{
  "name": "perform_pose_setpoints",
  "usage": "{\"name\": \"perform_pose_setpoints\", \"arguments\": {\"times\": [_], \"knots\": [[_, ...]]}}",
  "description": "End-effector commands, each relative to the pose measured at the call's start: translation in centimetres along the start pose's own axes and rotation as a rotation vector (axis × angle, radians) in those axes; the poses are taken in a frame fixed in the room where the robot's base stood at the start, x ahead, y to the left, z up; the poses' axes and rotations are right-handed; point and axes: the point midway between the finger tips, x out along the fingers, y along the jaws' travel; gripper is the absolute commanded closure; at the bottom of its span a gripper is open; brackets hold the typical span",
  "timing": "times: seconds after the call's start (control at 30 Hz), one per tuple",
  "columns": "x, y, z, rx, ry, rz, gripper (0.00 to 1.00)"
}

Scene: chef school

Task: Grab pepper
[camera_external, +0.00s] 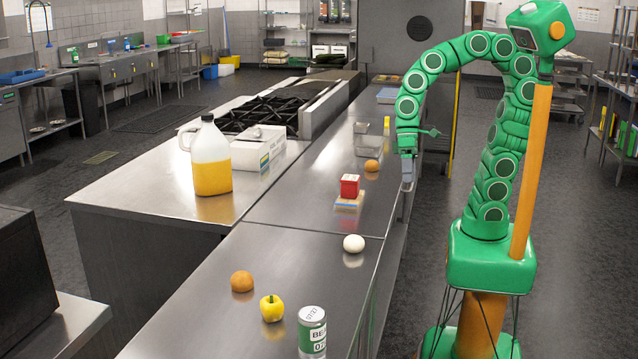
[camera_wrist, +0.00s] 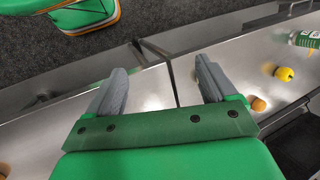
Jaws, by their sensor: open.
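A yellow pepper (camera_external: 271,309) with a green stem sits on the near part of the steel counter (camera_external: 215,310), between an orange and a can. In the wrist view the yellow pepper (camera_wrist: 284,74) shows at the right, beyond my right finger. My gripper (camera_external: 408,183) hangs at the counter's right edge, far from the pepper and past the white egg. In the wrist view my gripper (camera_wrist: 160,65) has its two grey fingers spread wide with nothing between them.
An orange (camera_external: 242,282) and a green-and-white can (camera_external: 312,332) flank the pepper. A white egg (camera_external: 353,243), a red box (camera_external: 350,186) and another orange (camera_external: 371,165) lie farther back. A juice jug (camera_external: 210,160) stands at left. The counter between egg and pepper is clear.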

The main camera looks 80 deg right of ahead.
Motion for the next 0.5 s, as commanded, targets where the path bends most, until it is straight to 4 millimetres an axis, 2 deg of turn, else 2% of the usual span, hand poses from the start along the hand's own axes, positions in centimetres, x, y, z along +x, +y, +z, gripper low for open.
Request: {"name": "perform_pose_setpoints", "arguments": {"times": [0.03,0.1,0.5], "knots": [[0.3,-1.9,-0.8,0.006,-0.010,-0.038,0.15],[0.7,-4.3,-1.8,0.026,-0.023,-0.091,0.15],[2.6,-18.1,-6.8,0.205,-0.140,-0.373,0.15]]}}
